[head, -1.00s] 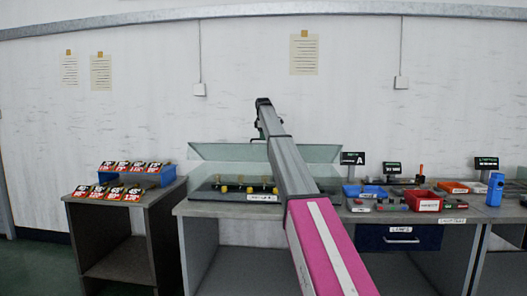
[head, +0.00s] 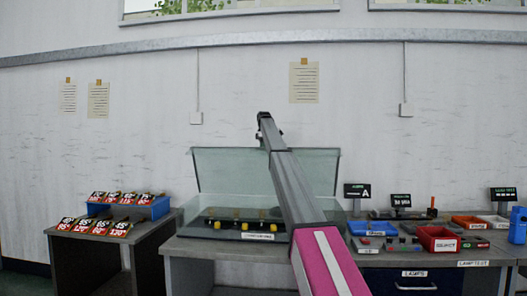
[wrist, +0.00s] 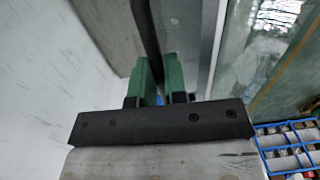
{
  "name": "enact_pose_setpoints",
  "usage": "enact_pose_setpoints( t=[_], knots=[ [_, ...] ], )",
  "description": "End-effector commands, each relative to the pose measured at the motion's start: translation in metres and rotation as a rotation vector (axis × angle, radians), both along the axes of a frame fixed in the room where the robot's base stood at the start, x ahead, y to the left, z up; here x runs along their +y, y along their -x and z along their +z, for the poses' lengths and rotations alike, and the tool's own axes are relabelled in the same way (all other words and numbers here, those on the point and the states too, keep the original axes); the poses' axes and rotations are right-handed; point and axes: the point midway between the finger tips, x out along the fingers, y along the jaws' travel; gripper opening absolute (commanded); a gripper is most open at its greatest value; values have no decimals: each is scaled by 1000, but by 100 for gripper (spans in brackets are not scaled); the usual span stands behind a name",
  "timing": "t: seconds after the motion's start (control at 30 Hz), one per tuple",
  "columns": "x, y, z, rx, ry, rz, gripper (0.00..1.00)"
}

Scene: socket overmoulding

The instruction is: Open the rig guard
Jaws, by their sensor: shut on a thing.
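The rig guard (head: 225,170) is a clear, greenish lid at the back of the rig in the head view. It stands raised and tilted back above the rig base. The dark rig bed (head: 215,228) with yellow knobs lies exposed below it, partly hidden by my arm. In the wrist view my gripper (wrist: 160,78) has its two green fingers closed around a dark bar (wrist: 147,35), which looks like the guard's handle. Glassy panels show at the right of that view. In the head view the arm's far end is by the guard's top edge; the fingers cannot be made out there.
A side table (head: 75,257) at left holds a blue rack (head: 150,210) and labelled cards. Right of the rig are a blue bin (head: 372,228), a red bin (head: 438,238) and small displays (head: 357,192). The wall stands close behind the raised guard.

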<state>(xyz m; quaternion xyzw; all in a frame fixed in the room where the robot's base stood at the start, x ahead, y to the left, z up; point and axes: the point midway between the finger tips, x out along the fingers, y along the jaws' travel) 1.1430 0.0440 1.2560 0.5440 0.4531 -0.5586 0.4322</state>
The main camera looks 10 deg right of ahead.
Motion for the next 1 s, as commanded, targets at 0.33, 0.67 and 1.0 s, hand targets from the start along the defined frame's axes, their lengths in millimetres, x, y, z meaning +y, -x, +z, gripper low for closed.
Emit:
enact_pose_setpoints(
  t=[0.33,0.67,1.0],
  knots=[
    [-1,-4,-6,9,-2,5,0],
    [-1,-3,-4,9,-2,4,38],
    [2,10,-5,-25,6,3,38]
  ],
)
